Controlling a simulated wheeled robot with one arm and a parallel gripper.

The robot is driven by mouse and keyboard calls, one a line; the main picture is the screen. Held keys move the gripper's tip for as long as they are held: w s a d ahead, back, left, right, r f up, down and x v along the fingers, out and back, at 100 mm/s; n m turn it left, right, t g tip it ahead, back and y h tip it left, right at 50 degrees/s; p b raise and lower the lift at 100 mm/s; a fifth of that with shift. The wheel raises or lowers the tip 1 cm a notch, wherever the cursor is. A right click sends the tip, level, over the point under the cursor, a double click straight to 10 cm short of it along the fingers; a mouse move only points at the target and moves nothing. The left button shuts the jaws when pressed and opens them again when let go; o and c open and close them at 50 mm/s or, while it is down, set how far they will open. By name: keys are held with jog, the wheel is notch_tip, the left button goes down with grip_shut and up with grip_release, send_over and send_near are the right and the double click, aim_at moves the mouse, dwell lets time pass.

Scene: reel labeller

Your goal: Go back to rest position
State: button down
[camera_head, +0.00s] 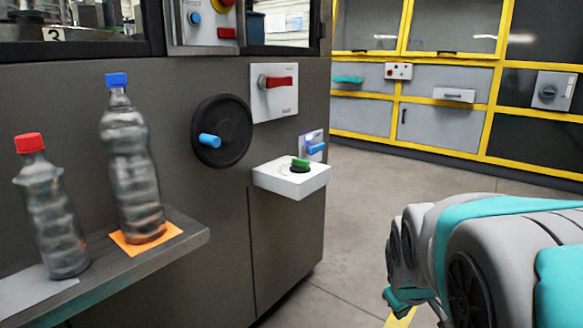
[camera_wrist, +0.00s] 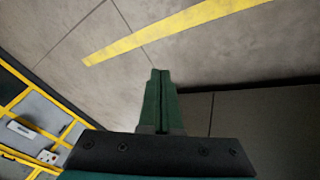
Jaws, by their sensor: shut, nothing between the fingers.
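My gripper (camera_wrist: 160,72) is shut and empty in the wrist view, its two dark green fingers pressed together over bare floor. In the head view my grey and teal arm fills the lower right, and the fingertips are not clearly seen there. The arm is apart from the dark machine (camera_head: 224,200) on the left. Nothing touches the fingers in the wrist view.
A bottle with a blue cap (camera_head: 131,165) and one with a red cap (camera_head: 50,215) stand on a shelf (camera_head: 195,237). A white box with a green button (camera_head: 291,184) juts from the machine. Yellow-framed cabinets (camera_head: 440,90) stand behind. The floor (camera_head: 365,190) between is clear, with a yellow line (camera_wrist: 170,34).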

jog(key=s+a+f+m+g+y, duration=0.1)
jog(key=s+a+f+m+g, duration=0.15)
jog(key=s, duration=1.05)
jog(key=s+a+f+m+g+y, duration=0.1)
jog(key=s+a+f+m+g, duration=0.2)
jog(key=s, duration=0.9)
notch_tip(320, 180, up, 13)
jog(key=n+g+p, duration=0.1)
jog(key=p, duration=1.2)
jog(key=shift+w+a, duration=0.2)
jog(key=shift+a, duration=0.2)
jog(key=shift+n, duration=0.25)
